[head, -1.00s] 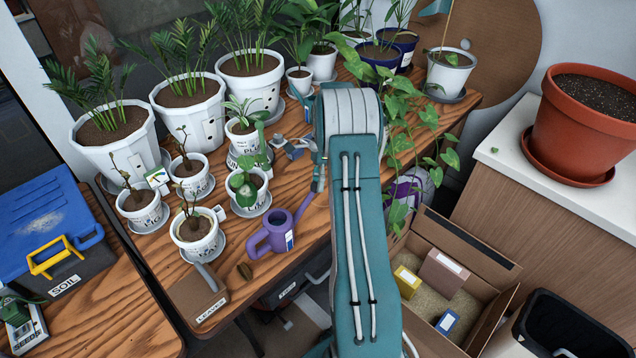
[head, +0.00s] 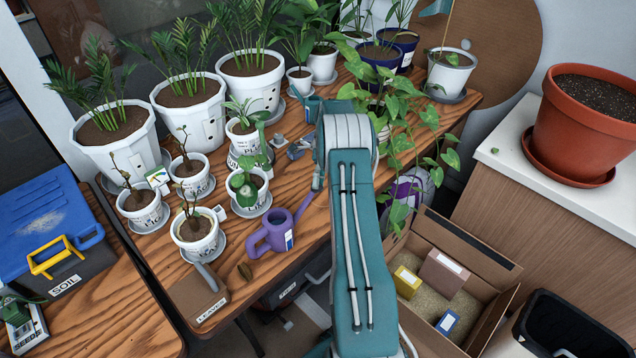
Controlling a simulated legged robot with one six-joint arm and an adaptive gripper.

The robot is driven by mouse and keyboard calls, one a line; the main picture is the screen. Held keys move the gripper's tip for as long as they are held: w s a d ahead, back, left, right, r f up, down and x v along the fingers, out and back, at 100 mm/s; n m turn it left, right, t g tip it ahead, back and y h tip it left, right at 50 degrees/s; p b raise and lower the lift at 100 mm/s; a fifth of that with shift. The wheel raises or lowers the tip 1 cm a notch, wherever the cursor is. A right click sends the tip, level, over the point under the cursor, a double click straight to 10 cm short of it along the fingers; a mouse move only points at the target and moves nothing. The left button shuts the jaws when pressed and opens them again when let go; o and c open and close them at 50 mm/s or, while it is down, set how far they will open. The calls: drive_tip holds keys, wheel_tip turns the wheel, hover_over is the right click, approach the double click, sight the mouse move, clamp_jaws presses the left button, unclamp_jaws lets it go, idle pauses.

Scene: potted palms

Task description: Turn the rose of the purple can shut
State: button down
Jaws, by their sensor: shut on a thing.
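The purple can (head: 276,236) stands on the wooden table, its spout pointing up and to the right. A white label shows on its side. My gripper (head: 316,180) is at the spout's upper end, partly hidden by my teal arm. It is shut on the rose at the spout tip. The rose itself is too small and covered to tell how far it is turned.
Small potted seedlings (head: 196,232) stand close left of the can, with large white-potted palms (head: 190,104) behind. A trailing plant (head: 398,120) hangs right of my arm. A cardboard box (head: 484,262) is below the table's right edge. A brown leaves tray (head: 188,297) lies at the front.

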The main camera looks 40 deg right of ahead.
drive_tip(key=shift+m, duration=0.3)
drive_tip(key=shift+c, duration=1.3)
unclamp_jaws()
